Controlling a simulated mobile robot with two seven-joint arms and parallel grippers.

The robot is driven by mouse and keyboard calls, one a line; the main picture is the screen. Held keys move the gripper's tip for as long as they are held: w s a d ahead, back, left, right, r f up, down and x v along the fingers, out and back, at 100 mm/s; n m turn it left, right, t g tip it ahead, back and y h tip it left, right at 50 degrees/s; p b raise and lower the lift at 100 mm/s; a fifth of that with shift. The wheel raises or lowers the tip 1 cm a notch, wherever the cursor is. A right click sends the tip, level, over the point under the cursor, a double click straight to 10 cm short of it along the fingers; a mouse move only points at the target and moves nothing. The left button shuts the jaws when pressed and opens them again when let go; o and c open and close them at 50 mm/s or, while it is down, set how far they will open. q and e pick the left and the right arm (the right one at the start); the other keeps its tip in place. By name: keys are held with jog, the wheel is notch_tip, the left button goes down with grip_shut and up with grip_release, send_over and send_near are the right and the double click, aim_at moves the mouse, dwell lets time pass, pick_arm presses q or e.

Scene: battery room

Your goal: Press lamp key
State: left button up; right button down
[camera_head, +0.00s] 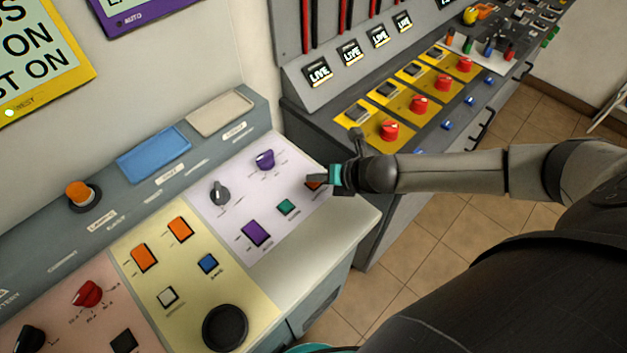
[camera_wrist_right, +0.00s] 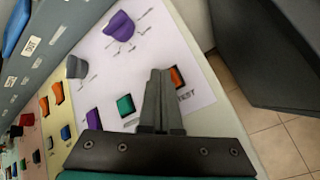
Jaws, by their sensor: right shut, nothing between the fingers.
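An orange key (camera_head: 313,183) sits at the right end of the lilac panel, partly hidden by my right gripper (camera_head: 320,180). In the right wrist view the orange key (camera_wrist_right: 177,77) shows just right of the shut fingertips (camera_wrist_right: 160,75), with a printed label ending in "EST" below it. The fingers are shut and empty, over the panel beside this key. I cannot tell whether they touch it or the panel. A green key (camera_head: 287,207) and a purple key (camera_head: 256,233) lie left of it on the same panel. My left gripper does not show.
A purple knob (camera_head: 265,159) and a grey knob (camera_head: 219,193) stand behind the keys. The yellow panel (camera_head: 190,285) has orange, white and blue keys and a black round button (camera_head: 225,328). A second console with red knobs (camera_head: 390,130) stands behind my right arm.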

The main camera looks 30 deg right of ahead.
aim_at(317, 185)
jog(key=shift+f, duration=0.35)
dwell(0.4)
jog(key=shift+r, duration=0.1)
jog(key=shift+r+p, duration=0.8)
jog(key=shift+p, duration=0.15)
notch_tip(317, 185, up, 5)
jog(key=p, duration=0.5)
jog(key=shift+r+p, duration=0.1)
jog(key=shift+p, duration=0.2)
dwell(0.3)
